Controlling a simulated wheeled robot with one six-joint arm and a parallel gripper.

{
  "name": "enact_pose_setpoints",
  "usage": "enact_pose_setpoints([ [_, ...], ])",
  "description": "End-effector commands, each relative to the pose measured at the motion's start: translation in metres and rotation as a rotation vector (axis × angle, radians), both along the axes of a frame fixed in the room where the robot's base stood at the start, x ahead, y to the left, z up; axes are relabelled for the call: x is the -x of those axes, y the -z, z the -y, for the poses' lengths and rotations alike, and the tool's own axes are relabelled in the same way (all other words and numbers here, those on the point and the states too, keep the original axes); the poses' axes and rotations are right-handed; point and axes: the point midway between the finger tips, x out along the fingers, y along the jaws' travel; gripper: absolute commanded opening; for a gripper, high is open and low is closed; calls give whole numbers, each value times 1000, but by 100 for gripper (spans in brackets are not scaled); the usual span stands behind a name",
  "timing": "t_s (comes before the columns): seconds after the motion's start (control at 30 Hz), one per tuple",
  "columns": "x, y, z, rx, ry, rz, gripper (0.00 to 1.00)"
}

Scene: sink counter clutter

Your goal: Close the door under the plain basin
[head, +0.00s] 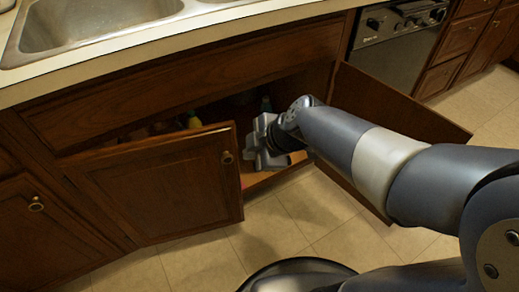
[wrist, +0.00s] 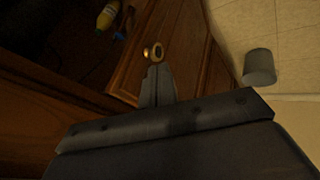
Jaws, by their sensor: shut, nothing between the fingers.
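The sink basin (head: 90,22) is plain steel, at the upper left of the head view. Below it, a brown wooden cabinet door (head: 150,188) with a brass knob (head: 227,158) stands partly open, hinged on its left. My gripper (head: 262,150) is shut and empty, at the cabinet opening just right of this door's free edge. In the wrist view my shut fingers (wrist: 157,72) point at the brass knob (wrist: 153,52) on a wooden door panel (wrist: 180,50). I cannot tell whether they touch it.
A second door (head: 395,105) stands wide open on the right, behind my arm. Bottles (head: 193,121) stand inside the dark cabinet; a yellow bottle (wrist: 108,15) shows in the wrist view. A dishwasher (head: 398,45) is farther right.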

Motion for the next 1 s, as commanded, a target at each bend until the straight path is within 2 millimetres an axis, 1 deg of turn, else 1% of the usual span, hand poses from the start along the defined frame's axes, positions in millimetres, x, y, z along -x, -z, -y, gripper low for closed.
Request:
enact_pose_setpoints([
  [0.03, -3, 14, -6, 1, -3, -4, 0],
  [0.1, -8, 25, -14, 2, -3, -4, 0],
  [0.2, -15, 37, -22, 1, -2, -2, 0],
  [0.23, -22, 33, -23, 1, -1, 0, 0],
  [0.3, -31, 32, -26, 0, 0, 1, 0],
  [0.5, -48, 32, -31, 1, -1, 0, 0],
  [1.0, -54, 32, -33, 1, -7, 0, 0],
])
